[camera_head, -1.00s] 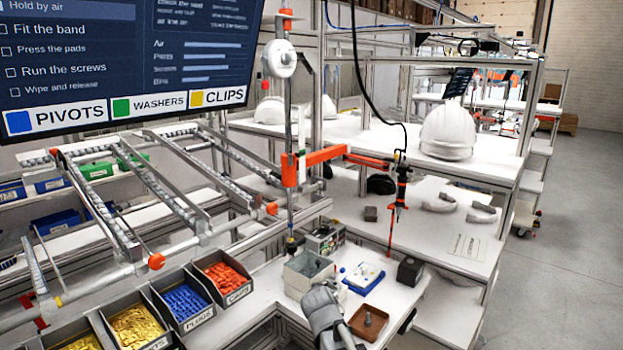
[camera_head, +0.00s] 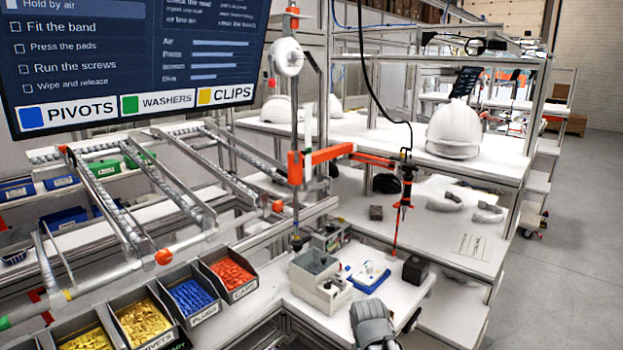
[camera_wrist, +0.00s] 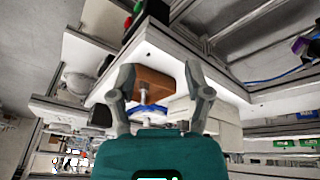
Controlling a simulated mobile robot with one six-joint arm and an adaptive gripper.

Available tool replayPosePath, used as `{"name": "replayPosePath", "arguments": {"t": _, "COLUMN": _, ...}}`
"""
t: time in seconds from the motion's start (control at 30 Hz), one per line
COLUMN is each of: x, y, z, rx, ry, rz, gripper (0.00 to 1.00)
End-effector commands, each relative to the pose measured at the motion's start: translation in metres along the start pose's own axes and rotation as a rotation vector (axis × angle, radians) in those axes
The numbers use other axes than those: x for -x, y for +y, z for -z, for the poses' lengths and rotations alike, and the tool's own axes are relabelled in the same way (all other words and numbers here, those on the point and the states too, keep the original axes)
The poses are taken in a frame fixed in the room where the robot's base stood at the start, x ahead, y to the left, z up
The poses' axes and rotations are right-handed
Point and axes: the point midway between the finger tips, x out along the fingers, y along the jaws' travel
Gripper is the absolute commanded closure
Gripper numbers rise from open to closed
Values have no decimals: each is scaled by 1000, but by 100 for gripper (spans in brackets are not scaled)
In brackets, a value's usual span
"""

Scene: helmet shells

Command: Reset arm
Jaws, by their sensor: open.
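My gripper (camera_head: 371,322) shows as a grey shape at the bottom of the head view, over the near end of the white bench. In the wrist view, its two grey fingers (camera_wrist: 158,76) are spread apart. A brown block-like tray (camera_wrist: 153,82) with a small metal post shows between and beyond the fingers. I cannot tell how far it is from them. In the head view the brown tray is hidden behind my gripper.
A grey bin (camera_head: 313,268), a blue-and-white fixture (camera_head: 369,277) and a dark block (camera_head: 415,270) stand close behind my gripper. An orange arm with a hanging screwdriver (camera_head: 405,190) is above the bench. Parts bins (camera_head: 188,298) are left.

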Motion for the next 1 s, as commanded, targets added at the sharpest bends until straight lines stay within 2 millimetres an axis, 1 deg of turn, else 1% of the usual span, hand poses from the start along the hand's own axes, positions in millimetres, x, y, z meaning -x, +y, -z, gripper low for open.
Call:
{"name": "replayPosePath", "arguments": {"t": 0.03, "x": 1, "y": 7, "z": -19, "rx": -5, "ry": -60, "rz": 14, "gripper": 36}}
{"name": "replayPosePath", "arguments": {"t": 0.1, "x": 3, "y": 13, "z": -39, "rx": -5, "ry": -135, "rz": 35, "gripper": 36}}
{"name": "replayPosePath", "arguments": {"t": 0.2, "x": 6, "y": 19, "z": -60, "rx": -1, "ry": -219, "rz": 64, "gripper": 36}}
{"name": "replayPosePath", "arguments": {"t": 0.3, "x": 9, "y": 25, "z": -73, "rx": 1, "ry": -271, "rz": 85, "gripper": 36}}
{"name": "replayPosePath", "arguments": {"t": 0.47, "x": 10, "y": 28, "z": -80, "rx": 2, "ry": -300, "rz": 96, "gripper": 36}}
{"name": "replayPosePath", "arguments": {"t": 1.0, "x": 10, "y": 27, "z": -79, "rx": 3, "ry": -298, "rz": 95, "gripper": 36}}
